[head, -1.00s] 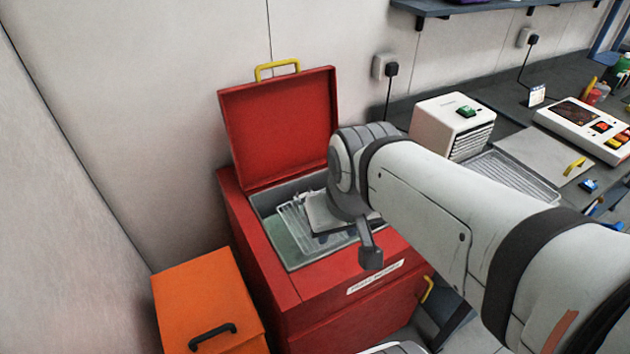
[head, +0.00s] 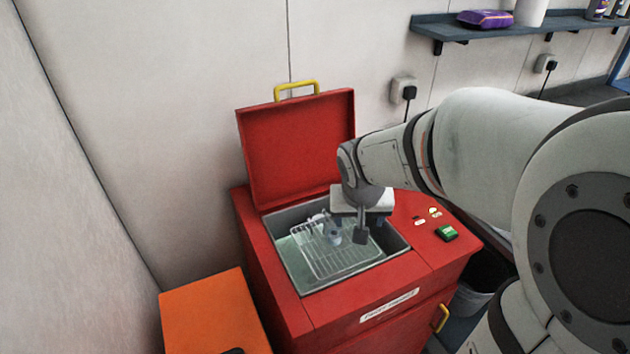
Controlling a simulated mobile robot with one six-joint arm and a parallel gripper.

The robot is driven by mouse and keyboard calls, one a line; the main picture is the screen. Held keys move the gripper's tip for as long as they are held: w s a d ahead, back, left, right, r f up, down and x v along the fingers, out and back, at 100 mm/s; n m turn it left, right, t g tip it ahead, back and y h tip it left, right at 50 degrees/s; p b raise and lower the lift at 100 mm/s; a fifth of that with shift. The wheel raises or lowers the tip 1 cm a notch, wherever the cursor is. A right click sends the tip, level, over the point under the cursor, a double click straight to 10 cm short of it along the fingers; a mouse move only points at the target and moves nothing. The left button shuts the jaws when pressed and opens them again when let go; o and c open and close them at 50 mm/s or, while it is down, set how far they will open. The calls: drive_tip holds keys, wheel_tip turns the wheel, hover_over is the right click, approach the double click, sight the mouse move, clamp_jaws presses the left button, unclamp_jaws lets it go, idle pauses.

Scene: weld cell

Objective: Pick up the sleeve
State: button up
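A small pale grey, rounded part (head: 331,236), which may be the sleeve, shows on the wire basket (head: 312,262) inside the open red washer (head: 290,303). It is small and partly covered by my wrist, so I cannot be sure what it is. My gripper (head: 352,222) is over the right side of the basket, close to this part.
The raised red lid (head: 297,145) stands behind the basin. A green-topped device (head: 446,233) and small pieces lie on the washer's right top. An orange box (head: 215,312) stands at front left. A shelf (head: 460,32) is on the wall.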

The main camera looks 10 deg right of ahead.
drive_tip(key=w+a+f, duration=0.1)
drive_tip(key=w+f, duration=0.8)
drive_tip(key=m+b, duration=0.1)
hover_over(334, 233)
drive_tip(key=s+a, duration=0.1)
drive_tip(key=s, duration=0.1)
drive_tip(key=f, duration=0.7)
drive_tip(key=shift+s, duration=0.2)
drive_tip(key=b+x, duration=0.1)
drive_tip(key=x, duration=0.4)
drive_tip(key=shift+w+d+f, duration=0.15)
drive_tip(key=shift+f, duration=0.2)
drive_tip(key=shift+c, duration=0.3)
drive_tip(key=c, duration=1.3)
drive_tip(key=shift+r, duration=0.1)
